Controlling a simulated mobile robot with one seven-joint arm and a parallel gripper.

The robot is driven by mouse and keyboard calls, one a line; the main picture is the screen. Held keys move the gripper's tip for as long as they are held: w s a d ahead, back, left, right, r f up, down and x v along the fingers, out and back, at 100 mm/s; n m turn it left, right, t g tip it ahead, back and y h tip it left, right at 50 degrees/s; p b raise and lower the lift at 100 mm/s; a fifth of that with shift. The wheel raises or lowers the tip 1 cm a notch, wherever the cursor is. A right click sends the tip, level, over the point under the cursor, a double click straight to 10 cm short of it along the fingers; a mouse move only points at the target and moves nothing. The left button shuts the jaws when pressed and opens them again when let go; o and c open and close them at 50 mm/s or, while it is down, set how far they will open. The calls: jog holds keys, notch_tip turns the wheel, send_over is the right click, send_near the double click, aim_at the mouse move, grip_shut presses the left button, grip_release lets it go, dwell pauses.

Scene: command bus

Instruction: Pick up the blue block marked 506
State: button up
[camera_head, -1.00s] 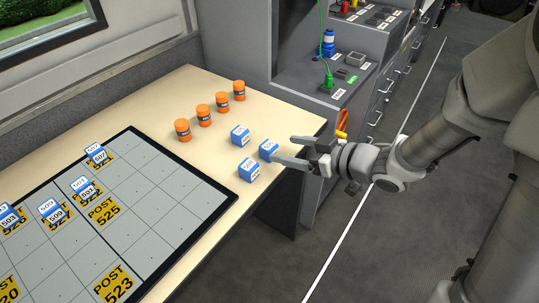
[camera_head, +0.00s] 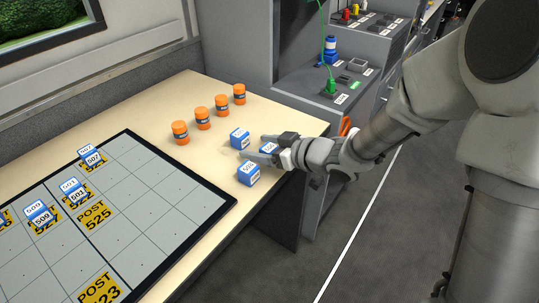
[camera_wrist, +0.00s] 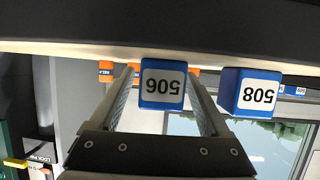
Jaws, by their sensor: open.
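The blue block marked 506 (camera_wrist: 162,84) shows upside down in the wrist view, between the two fingers of my gripper (camera_wrist: 164,82), with a gap on each side. My gripper is open and points left, low over the table's right end. The block marked 508 (camera_wrist: 250,92) is just outside the fingers; it appears to be the nearer block in the head view (camera_head: 248,173).
Several orange canisters (camera_head: 203,118) stand in a row behind. A dark-framed grid board (camera_head: 137,205) with numbered posts and blue blocks lies left on the wooden table (camera_head: 200,90). A grey cabinet (camera_head: 345,95) stands at the back.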

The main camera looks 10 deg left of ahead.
grip_shut()
jog(key=shift+r, duration=0.1)
dwell(0.3)
